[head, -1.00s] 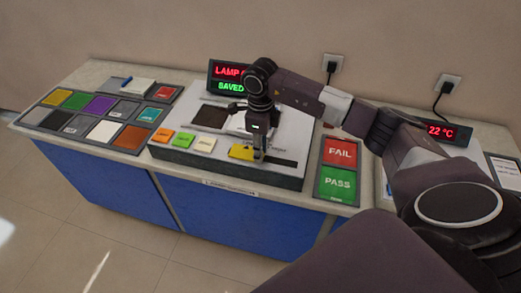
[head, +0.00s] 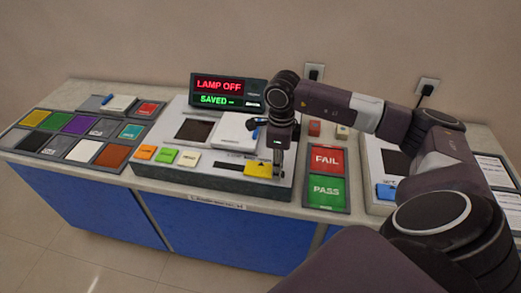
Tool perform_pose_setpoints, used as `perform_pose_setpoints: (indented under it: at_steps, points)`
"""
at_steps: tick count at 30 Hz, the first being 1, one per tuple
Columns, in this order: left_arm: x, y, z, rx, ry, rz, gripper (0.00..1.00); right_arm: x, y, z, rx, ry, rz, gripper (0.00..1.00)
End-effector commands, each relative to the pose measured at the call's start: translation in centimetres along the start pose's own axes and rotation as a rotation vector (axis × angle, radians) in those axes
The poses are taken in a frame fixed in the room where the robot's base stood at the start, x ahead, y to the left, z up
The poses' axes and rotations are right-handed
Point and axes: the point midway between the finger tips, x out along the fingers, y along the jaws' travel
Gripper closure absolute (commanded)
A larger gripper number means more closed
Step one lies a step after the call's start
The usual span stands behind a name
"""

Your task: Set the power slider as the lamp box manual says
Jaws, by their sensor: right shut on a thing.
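The lamp box (head: 205,183) is a pale panel on the bench. Its display (head: 227,91) reads LAMP OFF in red and SAVED in green, with a small unclear mark after it. The yellow slider knob (head: 257,169) sits at the right part of the dark slot (head: 227,166), whose bare part shows to its left. My right gripper (head: 278,171) points down at the knob and is shut on it, hiding its right side and any scale there. A white booklet-like piece (head: 232,130) lies behind, partly hidden. My left gripper is not in view.
Orange (head: 146,152), green and cream buttons line the box's front left. A board of colour swatches (head: 60,122) lies at the left. FAIL (head: 326,159) and PASS (head: 326,192) pads stand close right of the box. Another device (head: 375,150) is partly behind my arm.

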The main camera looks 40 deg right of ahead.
Motion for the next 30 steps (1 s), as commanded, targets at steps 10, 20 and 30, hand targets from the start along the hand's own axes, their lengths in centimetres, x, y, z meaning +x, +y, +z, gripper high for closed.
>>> perform_pose_setpoints:
  at_steps: [10, 20, 30]
  points:
    - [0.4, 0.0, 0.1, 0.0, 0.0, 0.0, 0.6, -0.1, -0.1, -1.2, 0.001, 0.002, -0.003, 1.0]
    - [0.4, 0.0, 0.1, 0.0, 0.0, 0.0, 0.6, -0.1, 0.0, -1.1, 0.001, 0.002, -0.002, 0.56]
    - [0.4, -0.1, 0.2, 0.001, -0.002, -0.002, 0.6, -0.9, -0.1, -1.0, 0.001, -0.002, -0.004, 0.56]
